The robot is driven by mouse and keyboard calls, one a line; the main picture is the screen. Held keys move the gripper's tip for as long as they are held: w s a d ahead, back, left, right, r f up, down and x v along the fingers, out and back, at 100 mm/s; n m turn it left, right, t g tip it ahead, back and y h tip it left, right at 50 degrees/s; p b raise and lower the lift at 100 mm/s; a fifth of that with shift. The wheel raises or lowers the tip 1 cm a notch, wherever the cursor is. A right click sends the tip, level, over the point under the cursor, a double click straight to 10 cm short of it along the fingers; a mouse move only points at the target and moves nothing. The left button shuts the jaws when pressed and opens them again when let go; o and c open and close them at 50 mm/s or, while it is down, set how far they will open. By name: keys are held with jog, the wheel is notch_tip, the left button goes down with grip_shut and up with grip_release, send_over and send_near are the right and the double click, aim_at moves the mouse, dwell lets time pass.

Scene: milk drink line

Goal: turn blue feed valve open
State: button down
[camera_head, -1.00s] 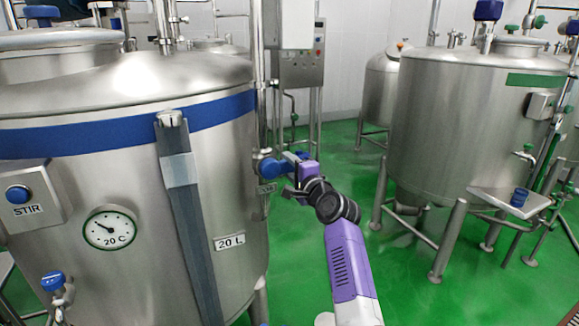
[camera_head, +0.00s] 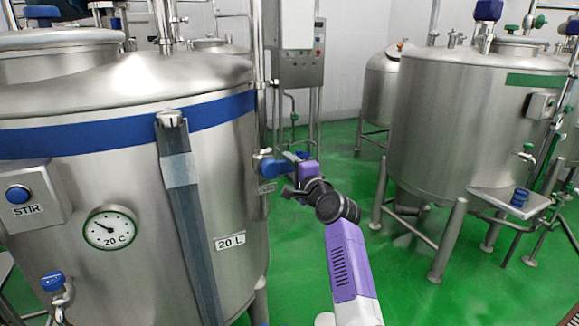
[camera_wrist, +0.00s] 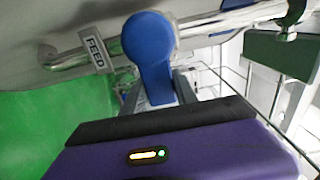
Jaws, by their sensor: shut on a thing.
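The blue feed valve handle (camera_head: 271,168) sits on the right side of the big steel tank with the blue band (camera_head: 100,137). In the wrist view the handle (camera_wrist: 149,45) has a round head and a lever reaching down to my gripper. A FEED tag (camera_wrist: 95,52) hangs on the pipe to its left. My gripper (camera_head: 294,170) is shut on the lever of the handle. The fingertips (camera_wrist: 150,92) show on either side of the lever, partly hidden behind my purple gripper body.
A second steel tank with a green band (camera_head: 470,120) stands at the right. A grey control box (camera_head: 301,68) stands behind. A vertical pipe (camera_head: 260,75) rises close to the valve. Green floor (camera_head: 330,170) lies open between the tanks.

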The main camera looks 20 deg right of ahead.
aim_at(283, 160)
jog(key=shift+n, duration=0.3)
jog(key=r+n+b, duration=0.1)
jog(key=n, duration=0.1)
jog(key=shift+a+r+n, duration=0.1)
jog(key=shift+r+n, duration=0.05)
jog(key=shift+n, duration=0.15)
jog(key=shift+a+r+n+b, duration=0.2)
jog(key=shift+r+n+b, duration=0.3)
jog(key=shift+n, duration=0.4)
jog(key=n, duration=0.1)
jog(key=a+r+n+b, duration=0.1)
jog(key=n, duration=0.2)
jog(key=shift+a+r+n+b, duration=0.15)
jog(key=shift+r+n+b, duration=0.15)
jog(key=shift+r+b, duration=0.05)
jog(key=a+n, duration=0.1)
jog(key=n, duration=0.1)
jog(key=a+r+n+b, duration=0.1)
jog(key=n, duration=0.1)
jog(key=shift+a+r+n+b, duration=0.1)
jog(key=shift+a+n+b, duration=0.3)
jog(key=shift+n, duration=0.7)
jog(key=shift+a+r+n+b, duration=0.1)
jog(key=shift+a+n, duration=0.5)
jog(key=shift+n, duration=0.5)
jog(key=c, duration=1.1)
grip_release()
jog(key=shift+o, duration=0.7)
jog(key=shift+r, duration=0.15)
